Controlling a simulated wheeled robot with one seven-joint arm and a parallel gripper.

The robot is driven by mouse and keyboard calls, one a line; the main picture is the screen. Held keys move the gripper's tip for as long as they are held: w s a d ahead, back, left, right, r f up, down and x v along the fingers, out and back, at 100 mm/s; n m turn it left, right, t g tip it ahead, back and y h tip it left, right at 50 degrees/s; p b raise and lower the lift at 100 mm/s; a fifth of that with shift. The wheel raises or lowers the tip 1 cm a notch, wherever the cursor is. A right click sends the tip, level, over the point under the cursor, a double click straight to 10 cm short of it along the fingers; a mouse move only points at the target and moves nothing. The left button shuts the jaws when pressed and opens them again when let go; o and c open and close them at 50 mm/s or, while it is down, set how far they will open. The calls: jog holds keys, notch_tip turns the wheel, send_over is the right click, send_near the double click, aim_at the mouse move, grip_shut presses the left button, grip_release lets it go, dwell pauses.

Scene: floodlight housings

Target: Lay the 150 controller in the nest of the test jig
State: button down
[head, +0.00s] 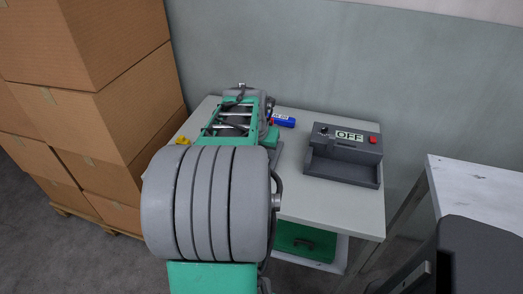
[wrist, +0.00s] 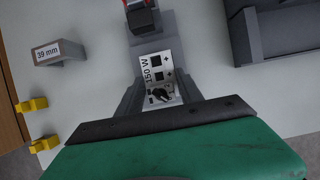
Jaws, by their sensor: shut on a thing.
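The 150 controller (wrist: 158,72), with a white label reading "150 W", shows in the wrist view between the fingers of my gripper (wrist: 156,92). My gripper is shut on it; the dark palm hides its near end. In the head view my arm covers the controller, and its height above the table cannot be told. The test jig (head: 342,170) is a dark grey box with an "OFF" display, a red button and an open tray-like nest at its front. It stands to the right of my gripper. The jig's edge also shows at the wrist view's upper right (wrist: 239,40).
A blue labelled item (head: 284,121) lies behind my gripper on the light table (head: 335,212). The wrist view shows a "39 mm" sign (wrist: 47,52) and yellow pieces (wrist: 31,105) at left. Cardboard boxes (head: 120,110) are stacked left; another table (head: 480,190) stands right.

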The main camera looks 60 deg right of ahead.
jog(key=shift+f, duration=0.5)
dwell(0.3)
jog(key=c, duration=0.7)
grip_release()
